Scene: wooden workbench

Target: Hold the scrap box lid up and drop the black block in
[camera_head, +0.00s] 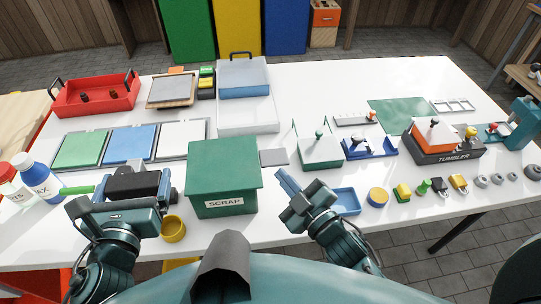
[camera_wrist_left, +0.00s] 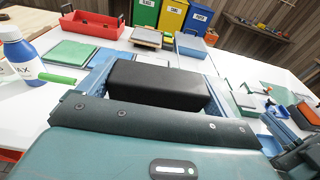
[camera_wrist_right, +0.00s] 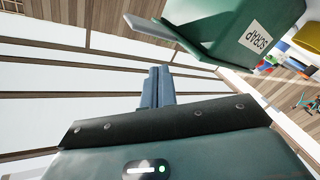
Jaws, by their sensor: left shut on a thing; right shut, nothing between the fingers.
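The green scrap box (camera_head: 222,207) with its "SCRAP" label stands at the front middle of the bench. Its green lid (camera_head: 222,176) looks shut, and a grey flat tab (camera_head: 273,157) shows at its right edge. The box also shows in the right wrist view (camera_wrist_right: 238,28). My left gripper (camera_head: 134,184) is shut on the black block (camera_wrist_left: 158,85), left of the box and apart from it. My right gripper (camera_head: 283,177) is shut and empty, right of the box, near the tab but apart from it. The inside of the box is hidden.
A yellow cup (camera_head: 173,229) stands between my left gripper and the box. Two bottles (camera_head: 37,172) and a green marker (camera_head: 76,190) are at the left. A blue tray (camera_head: 345,201) and several small parts lie right of my right gripper. Coloured panels (camera_head: 129,143) lie behind the left gripper.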

